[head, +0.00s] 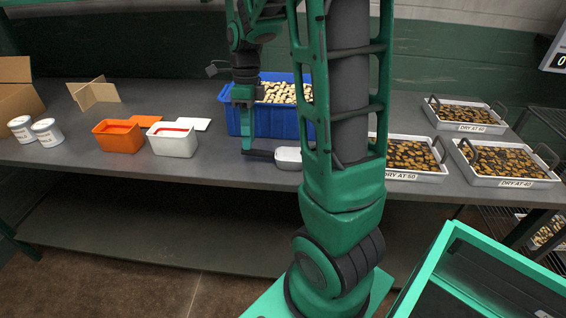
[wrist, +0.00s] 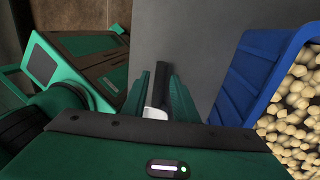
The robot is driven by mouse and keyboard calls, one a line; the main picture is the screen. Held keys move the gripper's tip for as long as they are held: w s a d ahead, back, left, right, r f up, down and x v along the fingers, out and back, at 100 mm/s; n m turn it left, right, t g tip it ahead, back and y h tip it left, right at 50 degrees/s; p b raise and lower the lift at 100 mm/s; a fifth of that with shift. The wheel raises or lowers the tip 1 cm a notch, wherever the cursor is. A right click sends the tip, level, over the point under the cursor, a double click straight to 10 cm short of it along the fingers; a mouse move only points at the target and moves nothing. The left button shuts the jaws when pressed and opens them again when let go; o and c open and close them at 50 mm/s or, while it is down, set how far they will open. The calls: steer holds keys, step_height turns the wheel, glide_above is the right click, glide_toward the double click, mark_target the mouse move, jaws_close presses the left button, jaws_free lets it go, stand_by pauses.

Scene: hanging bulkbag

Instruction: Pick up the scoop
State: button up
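The scoop (head: 287,157) lies on the grey table in front of the blue bin, with a pale bowl and a dark handle pointing left. My arm's column hides part of its right side in the head view. My gripper (head: 247,148) points down at the handle's left end. In the wrist view, my gripper (wrist: 160,80) has its two green fingers apart, one on each side of the dark handle (wrist: 161,88). A pale part of the scoop shows lower between them. The fingers look open around the handle; whether they touch it is hard to see.
The blue bin (head: 233,117) of pale pieces stands close behind my gripper. An orange tub (head: 119,138) and a white tub (head: 172,144) stand left. Several labelled trays (head: 511,183) stand right. Bare table (head: 212,165) lies left of the scoop.

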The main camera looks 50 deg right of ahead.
mark_target(250, 152)
steer(key=shift+s+a+f, duration=0.1)
steer(key=shift+s+f, duration=0.05)
steer(key=shift+f, duration=0.75)
steer(key=shift+s+a+f, duration=0.1)
steer(key=shift+s+f, duration=0.05)
steer(key=shift+f, duration=0.7)
steer(key=shift+s+f, duration=0.15)
steer(key=shift+f, duration=0.75)
steer(key=shift+c, duration=0.2)
jaws_close()
